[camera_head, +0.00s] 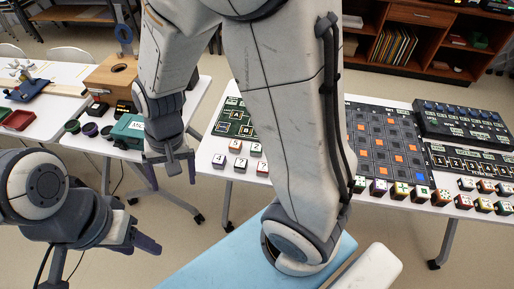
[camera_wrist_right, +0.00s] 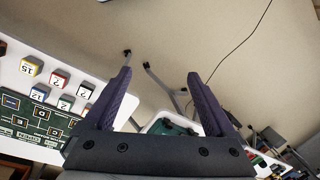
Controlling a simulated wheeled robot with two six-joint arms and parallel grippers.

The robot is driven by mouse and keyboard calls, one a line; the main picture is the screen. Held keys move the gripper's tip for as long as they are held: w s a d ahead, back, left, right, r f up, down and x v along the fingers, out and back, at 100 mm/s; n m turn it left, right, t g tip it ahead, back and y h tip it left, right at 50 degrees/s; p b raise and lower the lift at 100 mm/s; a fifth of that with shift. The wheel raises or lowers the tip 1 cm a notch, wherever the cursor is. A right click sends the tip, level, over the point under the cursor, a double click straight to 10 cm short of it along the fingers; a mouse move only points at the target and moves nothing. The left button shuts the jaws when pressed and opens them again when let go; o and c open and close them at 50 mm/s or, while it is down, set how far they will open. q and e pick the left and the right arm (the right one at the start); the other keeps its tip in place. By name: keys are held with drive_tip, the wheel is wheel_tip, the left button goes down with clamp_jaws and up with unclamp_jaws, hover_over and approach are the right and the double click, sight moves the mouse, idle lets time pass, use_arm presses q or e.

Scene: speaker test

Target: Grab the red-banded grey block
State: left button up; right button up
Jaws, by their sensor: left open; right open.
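Several small blocks with white tops stand on the right-hand white table by a dark green board (camera_head: 235,121). In the right wrist view, one block (camera_wrist_right: 60,79) with a red side stands beside a yellow-sided block (camera_wrist_right: 31,66); another reddish block (camera_wrist_right: 85,90) is near the table edge. I cannot tell for sure which is the red-banded grey block. My right gripper (camera_head: 171,172) is open and empty, over the gap between the tables, left of these blocks; its fingers also show in the wrist view (camera_wrist_right: 158,76). My left gripper (camera_head: 140,224) is open and empty at lower left.
The left table holds a teal box (camera_head: 128,131), a wooden box (camera_head: 110,77) and a red tray (camera_head: 18,120). The right table holds a grid board (camera_head: 385,140), a dark console (camera_head: 462,124) and several coloured cubes. My right arm hides part of this table.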

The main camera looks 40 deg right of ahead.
drive_tip(key=w+d+f+m+p, duration=0.3)
drive_tip(key=w+d+m+p, duration=0.1)
drive_tip(key=w+d+m, duration=0.35)
use_arm(q)
wheel_tip(320, 180, up, 12)
drive_tip(key=p, duration=0.7)
use_arm(e)
drive_tip(key=m+h+b, duration=0.1)
drive_tip(key=m+h, duration=0.1)
drive_tip(key=m, duration=1.4)
hover_over(263, 168)
drive_tip(key=f, duration=1.4)
drive_tip(key=shift+w+d, duration=0.2)
wheel_tip(263, 168, down, 4)
drive_tip(key=b, duration=0.4)
wheel_tip(263, 168, down, 6)
drive_tip(key=b, duration=0.6)
drive_tip(key=shift+r, duration=0.15)
use_arm(q)
wheel_tip(263, 168, down, 10)
use_arm(e)
drive_tip(key=shift+r, duration=0.1)
